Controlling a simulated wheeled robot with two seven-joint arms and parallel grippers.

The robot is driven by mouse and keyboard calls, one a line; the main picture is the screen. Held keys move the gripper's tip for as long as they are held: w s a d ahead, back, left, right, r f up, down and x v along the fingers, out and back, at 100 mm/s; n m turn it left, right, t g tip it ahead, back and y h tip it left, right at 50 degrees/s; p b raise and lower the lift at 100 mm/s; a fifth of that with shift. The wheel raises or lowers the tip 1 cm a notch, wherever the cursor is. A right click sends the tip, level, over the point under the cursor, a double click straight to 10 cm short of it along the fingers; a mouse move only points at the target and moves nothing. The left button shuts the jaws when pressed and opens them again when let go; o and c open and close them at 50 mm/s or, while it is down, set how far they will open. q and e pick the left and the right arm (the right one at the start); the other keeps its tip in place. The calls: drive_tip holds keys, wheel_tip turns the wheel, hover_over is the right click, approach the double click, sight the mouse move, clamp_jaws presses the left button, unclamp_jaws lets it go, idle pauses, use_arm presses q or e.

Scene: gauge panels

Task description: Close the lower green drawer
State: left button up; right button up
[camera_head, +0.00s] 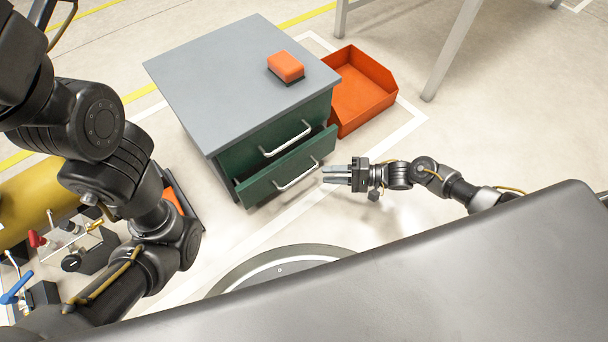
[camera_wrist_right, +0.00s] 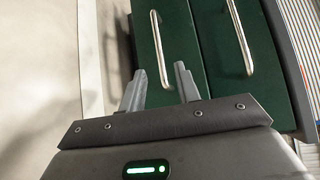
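The lower green drawer (camera_head: 285,175) stands pulled partway out of the grey-topped cabinet, with a pale bar handle (camera_head: 297,177) on its front. The upper green drawer (camera_head: 308,125) above it looks shut. My right gripper (camera_head: 324,174) is open and empty, just in front of the right part of the lower drawer's front. In the right wrist view the gripper's fingers (camera_wrist_right: 159,75) are apart and point at the lower drawer's front (camera_wrist_right: 172,60), near its handle (camera_wrist_right: 160,50). Contact cannot be told. My left gripper is not in view; only its arm shows.
An orange sponge-like block (camera_head: 286,67) lies on the cabinet's grey top (camera_head: 220,80). An open orange bin (camera_head: 362,95) stands on the floor right of the cabinet. Valves and a yellow cylinder (camera_head: 35,200) are at the left. Floor in front of the drawer is clear.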

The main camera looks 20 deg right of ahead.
sight(304, 173)
drive_tip(key=b+x, duration=0.3)
drive_tip(key=x, duration=0.5)
drive_tip(key=shift+w+a+b, duration=0.1)
drive_tip(key=shift+a+b, duration=0.15)
drive_tip(key=shift+b, duration=0.15)
clamp_jaws()
